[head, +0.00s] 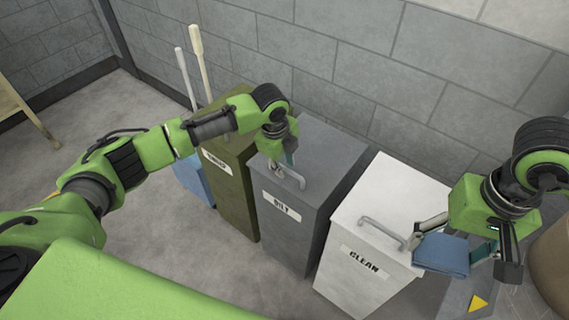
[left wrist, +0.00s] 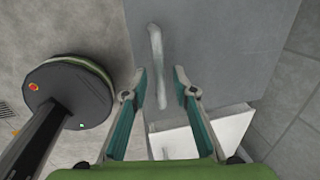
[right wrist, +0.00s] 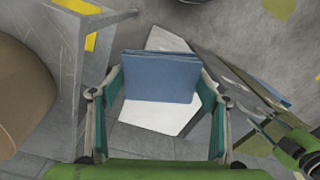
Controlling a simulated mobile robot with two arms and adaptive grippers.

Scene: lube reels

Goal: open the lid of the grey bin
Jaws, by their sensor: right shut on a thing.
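The grey bin (head: 305,205), labelled OILY, stands in the middle of a row of bins with its lid (head: 325,150) down. A pale bar handle (head: 292,180) is on the lid near its front edge. My left gripper (head: 282,170) is above that handle, pointing down. In the left wrist view the handle (left wrist: 157,60) shows between the spread fingertips (left wrist: 160,80), with gaps to both sides; I cannot tell how deep it sits. My right gripper (right wrist: 160,90) is shut on a folded blue cloth (right wrist: 162,77), which also shows in the head view (head: 443,254).
A white bin (head: 385,215) labelled CLEAN stands right of the grey bin, partly under the blue cloth. A dark green bin (head: 235,185) stands to the left, with two long handles (head: 198,60) behind. A block wall (head: 370,95) is close behind the bins.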

